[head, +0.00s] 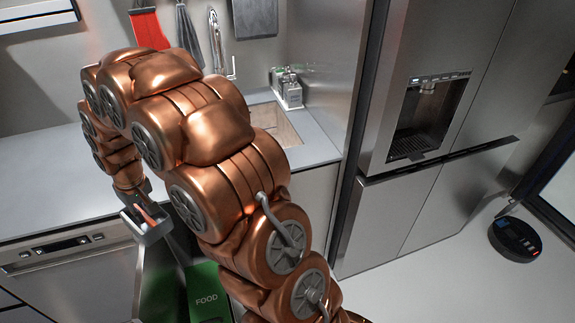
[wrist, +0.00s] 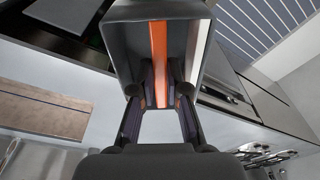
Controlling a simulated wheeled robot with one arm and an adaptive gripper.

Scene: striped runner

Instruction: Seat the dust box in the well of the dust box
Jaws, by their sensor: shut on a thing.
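My gripper (wrist: 160,105) is shut on the dust box (wrist: 208,22), a dark grey open box with an orange strip and a pale strip inside. In the head view the dust box (head: 156,233) hangs at the end of my copper arm, in front of the counter edge and above the green bin. My gripper (head: 140,208) is small there and partly hidden by the box. The round black robot vacuum (head: 515,239) sits on the floor at the far right, well apart from the box. I cannot make out the well in its top clearly.
A green bin marked FOOD (head: 207,298) stands open below the dust box. A steel fridge (head: 400,215) stands between my arm and the vacuum. Floor before the fridge is clear.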

